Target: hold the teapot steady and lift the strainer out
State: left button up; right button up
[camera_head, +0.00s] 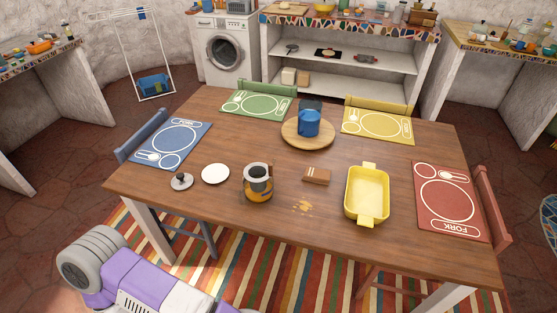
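The teapot (259,194) stands upright on the wooden table near its front edge, left of the middle. It looks clear with amber liquid low in it, and a brown handle shows on its right side. The grey strainer (258,171) sits in the teapot's open top; its lower part is hard to make out. A small lid with a dark knob (181,182) lies on the table to the left. A white saucer (215,174) lies between the lid and the teapot.
A brown block (317,175) and a yellow-brown spill (303,207) lie right of the teapot. Further right is a yellow dish (367,200). A blue jug (308,122) stands on a round board (290,138) behind. Placemats line the edges. The front table edge beside the teapot is bare.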

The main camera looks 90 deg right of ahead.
aim_at(259, 174)
jog(key=k, duration=1.15)
jog(key=z, duration=1.8)
